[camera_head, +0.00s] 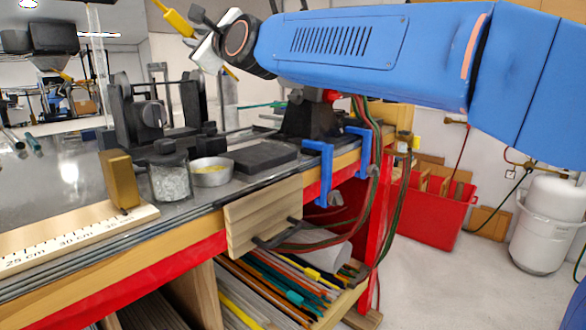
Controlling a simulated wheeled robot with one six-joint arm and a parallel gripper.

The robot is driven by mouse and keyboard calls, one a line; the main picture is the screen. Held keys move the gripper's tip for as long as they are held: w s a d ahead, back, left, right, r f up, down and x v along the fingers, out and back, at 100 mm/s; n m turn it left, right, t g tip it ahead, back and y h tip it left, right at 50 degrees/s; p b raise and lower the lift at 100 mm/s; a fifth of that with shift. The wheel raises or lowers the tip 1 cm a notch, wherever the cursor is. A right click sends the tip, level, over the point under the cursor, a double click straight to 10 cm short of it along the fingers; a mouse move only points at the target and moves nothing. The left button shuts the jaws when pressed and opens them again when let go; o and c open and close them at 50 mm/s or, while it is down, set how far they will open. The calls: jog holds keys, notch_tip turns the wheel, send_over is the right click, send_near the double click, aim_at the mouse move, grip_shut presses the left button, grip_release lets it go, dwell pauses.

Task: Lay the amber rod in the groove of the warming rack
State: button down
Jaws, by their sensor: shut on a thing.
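My gripper (198,34) is at the top left of centre, raised above the bench. It is shut on the amber rod (177,21), which slants down from upper left to lower right; a short end shows below the gripper, and the fingers hide its middle. A dark stand with uprights and a round part (122,112) is on the bench below the gripper. I cannot tell for sure whether it is the warming rack, and no groove can be made out. The rod is apart from the bench.
A glass jar (169,182), a metal bowl (210,177) and a dark slab (262,158) stand on the bench (90,183). A brass-coloured block (120,180) stands by a wooden ruler (70,236). Blue clamps (318,172) grip the edge. Coloured rods (275,285) lie on the shelf below.

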jog(key=shift+a+f, duration=0.2)
jog(key=shift+f, duration=0.2)
dwell(0.6)
